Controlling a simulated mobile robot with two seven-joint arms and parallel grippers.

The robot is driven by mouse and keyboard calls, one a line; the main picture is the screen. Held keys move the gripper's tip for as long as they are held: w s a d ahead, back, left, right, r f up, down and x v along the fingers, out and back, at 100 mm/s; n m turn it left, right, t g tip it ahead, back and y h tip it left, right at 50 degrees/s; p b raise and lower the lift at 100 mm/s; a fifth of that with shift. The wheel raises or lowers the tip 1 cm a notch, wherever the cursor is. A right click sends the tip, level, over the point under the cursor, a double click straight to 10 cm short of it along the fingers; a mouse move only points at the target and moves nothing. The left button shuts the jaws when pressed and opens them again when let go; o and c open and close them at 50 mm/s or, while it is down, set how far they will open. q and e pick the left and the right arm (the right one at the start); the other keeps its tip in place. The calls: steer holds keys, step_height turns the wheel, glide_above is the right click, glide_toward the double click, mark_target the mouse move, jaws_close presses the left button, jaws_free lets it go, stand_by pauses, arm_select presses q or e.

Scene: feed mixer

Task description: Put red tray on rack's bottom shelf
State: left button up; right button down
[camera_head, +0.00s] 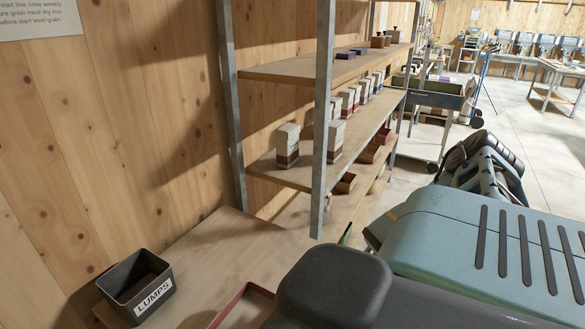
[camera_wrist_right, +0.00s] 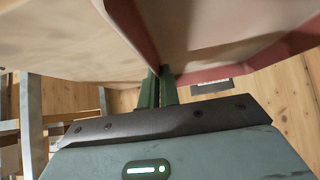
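The red tray (camera_head: 240,306) shows only in part at the bottom of the head view, above the wooden table; my dark arm part hides the rest. In the right wrist view its red wall (camera_wrist_right: 240,66) runs up to the fingers. My right gripper (camera_wrist_right: 158,86) has its green fingers close together on the tray's wall near a corner. The rack (camera_head: 321,130) stands against the wooden wall past the table. Its lowest visible shelf (camera_head: 366,196) holds brown boxes and is partly hidden by a post and my arm. My left gripper is out of view.
A dark bin labelled LUMPS (camera_head: 137,285) stands at the left of the wooden table (camera_head: 225,250). White and brown bags (camera_head: 287,145) stand on the rack's middle shelf. The rack's front post (camera_head: 322,120) rises just past the table. A grey cart (camera_head: 432,100) stands beyond the rack.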

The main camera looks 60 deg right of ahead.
glide_toward(247, 322)
steer(key=x, duration=0.5)
steer(key=shift+f, duration=0.1)
steer(key=shift+m+h, duration=0.3)
steer(key=shift+m, duration=0.2)
steer(key=a, duration=0.2)
steer(key=w+a, duration=0.1)
steer(key=a, duration=0.2)
steer(key=w+a+r, duration=0.1)
steer(key=a, duration=0.2)
steer(key=shift+w+a, duration=0.15)
steer(key=shift+a, duration=0.05)
steer(key=shift+a+r, duration=0.15)
steer(key=shift+a, duration=0.95)
steer(key=shift+d, duration=0.1)
